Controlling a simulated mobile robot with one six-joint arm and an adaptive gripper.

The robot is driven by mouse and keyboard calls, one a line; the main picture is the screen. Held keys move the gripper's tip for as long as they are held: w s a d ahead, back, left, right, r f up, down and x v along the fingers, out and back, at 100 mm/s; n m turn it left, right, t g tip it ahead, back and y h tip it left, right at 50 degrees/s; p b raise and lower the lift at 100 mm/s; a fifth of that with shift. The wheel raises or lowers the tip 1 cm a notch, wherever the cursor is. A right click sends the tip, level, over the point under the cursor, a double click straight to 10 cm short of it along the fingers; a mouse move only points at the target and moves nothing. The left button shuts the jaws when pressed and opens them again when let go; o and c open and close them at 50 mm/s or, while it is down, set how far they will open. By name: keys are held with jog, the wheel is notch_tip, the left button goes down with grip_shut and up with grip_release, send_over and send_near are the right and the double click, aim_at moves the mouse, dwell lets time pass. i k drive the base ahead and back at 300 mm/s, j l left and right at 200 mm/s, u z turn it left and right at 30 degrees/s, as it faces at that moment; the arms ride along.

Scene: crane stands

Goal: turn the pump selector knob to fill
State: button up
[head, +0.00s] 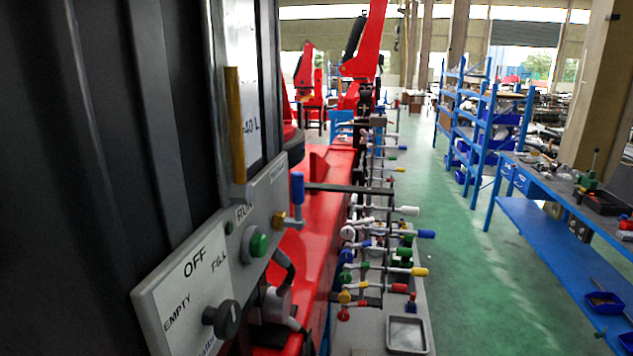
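The pump selector knob (228,318) is a black round knob low on a pale control panel (160,290) at the lower left of the head view. A short light mark shows on the knob's face. I see the panel at a slant and cannot tell which word the mark points to. My gripper is not in this view, and nothing touches the knob.
A green button (259,244) sits by the word RUN, and a blue-handled lever (297,188) stands at the panel's right end. Several coloured-handled levers (400,271) jut out beyond. A metal tray (407,335) lies below them. Green floor (480,270) is clear before the blue workbench (560,225).

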aim_at(224, 319)
jog(key=k+u, duration=0.15)
jog(key=u, duration=1)
